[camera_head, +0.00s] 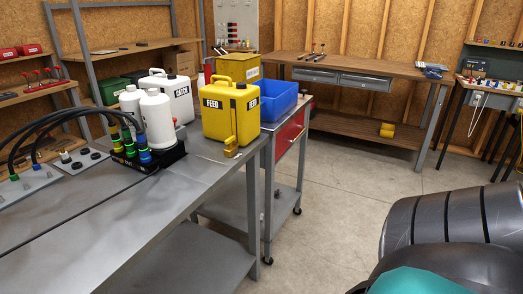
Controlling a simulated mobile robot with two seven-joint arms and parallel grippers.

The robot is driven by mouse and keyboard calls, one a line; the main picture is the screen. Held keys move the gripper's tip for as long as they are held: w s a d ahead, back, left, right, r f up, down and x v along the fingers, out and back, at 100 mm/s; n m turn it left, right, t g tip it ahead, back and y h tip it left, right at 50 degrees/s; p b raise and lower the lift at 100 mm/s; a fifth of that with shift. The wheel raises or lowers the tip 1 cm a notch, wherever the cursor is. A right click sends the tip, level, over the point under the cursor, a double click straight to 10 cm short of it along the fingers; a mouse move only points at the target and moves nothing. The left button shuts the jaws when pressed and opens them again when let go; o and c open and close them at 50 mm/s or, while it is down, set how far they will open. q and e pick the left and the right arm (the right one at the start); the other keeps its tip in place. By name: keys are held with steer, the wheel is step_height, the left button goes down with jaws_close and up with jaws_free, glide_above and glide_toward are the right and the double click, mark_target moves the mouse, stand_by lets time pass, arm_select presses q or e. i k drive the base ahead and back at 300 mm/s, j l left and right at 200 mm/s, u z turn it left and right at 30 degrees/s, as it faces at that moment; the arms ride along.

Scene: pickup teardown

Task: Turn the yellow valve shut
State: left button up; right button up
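A yellow jug (230,110) labelled FEED stands upright near the right end of the metal bench. A small yellow fitting (231,150) sits low on its front, with a narrow upright yellow piece above it; it looks like the valve, but is too small to tell whether open or shut. Another yellow fitting (116,144) sits among the hose ends in the black manifold block (148,158). Neither gripper is in view. Dark rounded parts at the lower right look like my own arm.
The metal bench (110,225) is bare in front. White bottles (157,120) and a white jug (172,92) stand left of the yellow jug. Black hoses arch at the left. A blue bin (280,98) is on the red cart (289,135) behind. The floor (340,210) right is clear.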

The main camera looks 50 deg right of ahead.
mark_target(229, 142)
steer(key=z, duration=1.45)
